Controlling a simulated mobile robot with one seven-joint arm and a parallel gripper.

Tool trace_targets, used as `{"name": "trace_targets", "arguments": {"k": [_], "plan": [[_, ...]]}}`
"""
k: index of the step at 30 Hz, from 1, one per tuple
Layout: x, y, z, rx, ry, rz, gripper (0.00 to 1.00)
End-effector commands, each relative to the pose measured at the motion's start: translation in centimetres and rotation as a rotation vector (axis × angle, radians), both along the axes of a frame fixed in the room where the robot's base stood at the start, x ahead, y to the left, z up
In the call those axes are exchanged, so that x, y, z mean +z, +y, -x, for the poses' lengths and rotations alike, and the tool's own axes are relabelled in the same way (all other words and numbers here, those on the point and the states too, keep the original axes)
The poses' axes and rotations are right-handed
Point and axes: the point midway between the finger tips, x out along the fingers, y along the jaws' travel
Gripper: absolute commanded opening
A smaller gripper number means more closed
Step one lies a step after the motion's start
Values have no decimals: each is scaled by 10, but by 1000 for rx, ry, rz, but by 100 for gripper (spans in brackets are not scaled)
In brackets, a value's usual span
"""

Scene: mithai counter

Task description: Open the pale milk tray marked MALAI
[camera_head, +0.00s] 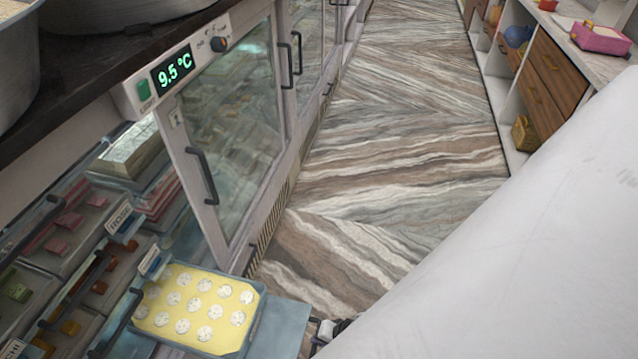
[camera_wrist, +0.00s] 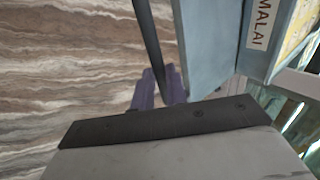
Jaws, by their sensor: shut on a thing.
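The MALAI tray shows in the wrist view as a pale blue-grey front (camera_wrist: 212,35) with a white MALAI label (camera_wrist: 262,22) and a strip of yellow behind it. In the head view, a tray with a yellow bed (camera_head: 200,307) and rows of round white sweets juts out of the case, its blue-grey front panel (camera_head: 280,326) toward me. It appears to be the same tray. A dark bar handle (camera_wrist: 149,40) runs along the front. My gripper (camera_wrist: 160,88), with purple fingers, is shut on this handle. In the head view my arm hides most of the gripper.
Other trays of sweets (camera_head: 75,235), one labelled ROSE (camera_head: 123,220), sit in the case at left. A glass door (camera_head: 225,130) with a dark handle is shut beyond the tray. The marbled aisle floor (camera_head: 400,130) is clear. Shelving with drawers (camera_head: 548,80) stands at right.

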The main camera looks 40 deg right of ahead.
Motion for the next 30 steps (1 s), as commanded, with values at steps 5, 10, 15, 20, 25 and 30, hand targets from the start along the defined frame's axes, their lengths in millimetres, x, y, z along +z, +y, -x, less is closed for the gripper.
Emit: {"name": "trace_targets", "arguments": {"k": [5,10,15,20,25,30], "plan": [[0,0,0,-1,1,1,29],[0,0,0,-1,0,1,36],[0,-1,0,-1,0,2,36],[11,-5,6,-3,-1,3,36],[40,-17,21,-5,-1,5,36],[73,-29,39,-5,-1,5,36]]}}
